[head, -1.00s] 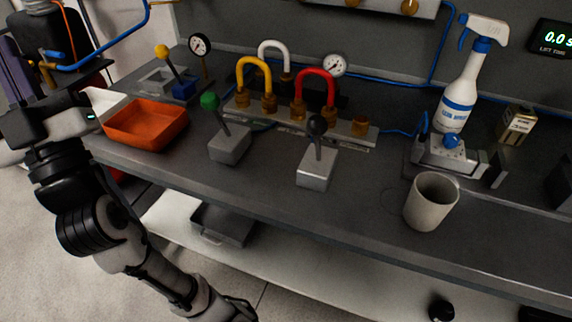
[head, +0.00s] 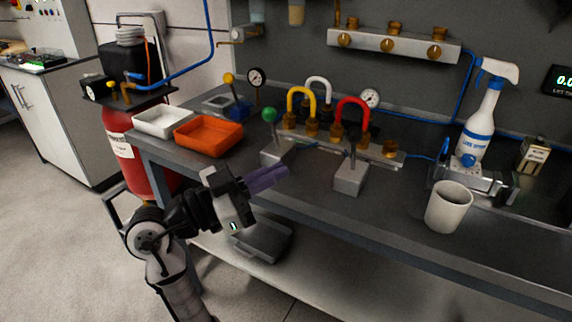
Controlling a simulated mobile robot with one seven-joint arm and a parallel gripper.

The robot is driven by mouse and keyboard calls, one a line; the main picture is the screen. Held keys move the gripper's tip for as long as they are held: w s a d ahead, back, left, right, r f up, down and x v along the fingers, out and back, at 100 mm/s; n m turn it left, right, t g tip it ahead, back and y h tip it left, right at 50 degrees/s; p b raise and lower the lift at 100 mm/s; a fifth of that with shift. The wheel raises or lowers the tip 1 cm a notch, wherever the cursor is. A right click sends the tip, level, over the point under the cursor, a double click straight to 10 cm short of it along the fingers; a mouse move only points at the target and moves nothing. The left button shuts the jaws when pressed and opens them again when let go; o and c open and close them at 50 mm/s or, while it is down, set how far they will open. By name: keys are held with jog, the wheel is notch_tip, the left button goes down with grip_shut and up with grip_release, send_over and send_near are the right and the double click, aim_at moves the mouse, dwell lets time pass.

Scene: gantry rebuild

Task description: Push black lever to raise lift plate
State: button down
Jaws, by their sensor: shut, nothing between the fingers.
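The black lever (head: 352,148) stands upright on a light grey box (head: 349,179) near the front of the bench, right of centre. Its knob is dark against the dark bench. My gripper (head: 286,172), with purple fingers, is left of that box, near the bench's front edge, pointing right. It is shut and empty, and apart from the lever in the picture. I cannot tell which part is the lift plate.
A green-knobbed lever (head: 269,116) on a grey box stands left of the black one. Behind are coloured hoses on a manifold. An orange tray (head: 209,136) is left; a beige cup (head: 448,207) and spray bottle (head: 480,125) are right.

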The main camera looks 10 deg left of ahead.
aim_at(347, 138)
jog(key=p+x, duration=0.3)
jog(key=x, duration=0.9)
jog(key=shift+w, duration=0.1)
jog(key=shift+r, duration=0.1)
